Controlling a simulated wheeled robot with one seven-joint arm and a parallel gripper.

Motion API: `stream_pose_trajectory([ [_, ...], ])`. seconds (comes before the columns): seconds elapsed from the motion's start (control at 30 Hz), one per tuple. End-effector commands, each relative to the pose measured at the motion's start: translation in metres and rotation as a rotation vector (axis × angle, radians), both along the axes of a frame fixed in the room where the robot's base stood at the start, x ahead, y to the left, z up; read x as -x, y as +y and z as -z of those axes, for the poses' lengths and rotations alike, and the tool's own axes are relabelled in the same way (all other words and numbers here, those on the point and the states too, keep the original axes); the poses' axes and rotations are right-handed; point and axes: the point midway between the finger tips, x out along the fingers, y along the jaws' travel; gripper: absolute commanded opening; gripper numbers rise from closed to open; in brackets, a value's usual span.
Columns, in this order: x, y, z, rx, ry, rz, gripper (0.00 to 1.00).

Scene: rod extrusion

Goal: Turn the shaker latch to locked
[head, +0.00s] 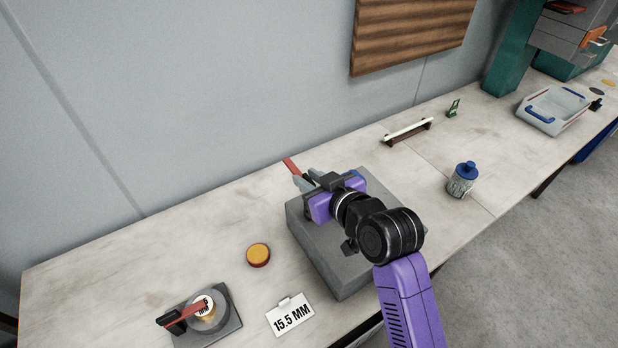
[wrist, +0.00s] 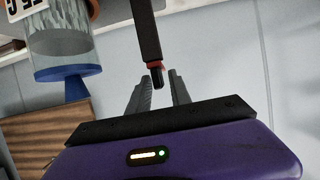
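The grey shaker block (head: 318,255) stands on the bench, with my purple arm across it. My gripper (head: 307,180) is over its far left edge. A red lever (head: 291,166), which looks like the latch, sticks out beyond the fingers. In the wrist view, a dark bar with a red band and black tip (wrist: 155,45) reaches down to the gap between my fingertips (wrist: 160,78). The fingers are apart, one on each side of the tip; contact cannot be told. A clear jar with a blue cap (wrist: 68,73) is beside it. My wrist hides much of the shaker top.
A dial device with a red-and-dark lever (head: 184,316), an orange-topped puck (head: 258,254) and a "15.5 MM" card (head: 291,316) are at the front left. To the right are a blue-lidded jar (head: 462,181), a small rack (head: 408,132) and a white tray (head: 553,110). A wall stands behind.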

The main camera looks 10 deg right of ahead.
Motion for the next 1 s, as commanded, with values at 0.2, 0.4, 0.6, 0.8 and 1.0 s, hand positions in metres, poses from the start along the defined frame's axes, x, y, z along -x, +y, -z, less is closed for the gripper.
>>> stream_pose_trajectory([
  [0.2, 0.0002, -0.0002, 0.0, 0.0, 0.0, 0.0, 0.0],
  [0.4, 0.0003, -0.0002, 0.0, 0.0, 0.0, 0.0, 0.0],
  [0.6, 0.0004, -0.0001, -0.0001, 0.0, 0.0, 0.0, 0.0],
  [0.8, 0.0004, -0.0002, 0.0, 0.0, 0.001, 0.0, 0.0],
  [1.0, 0.0004, -0.0002, 0.0, 0.0, 0.001, 0.0, 0.0],
])
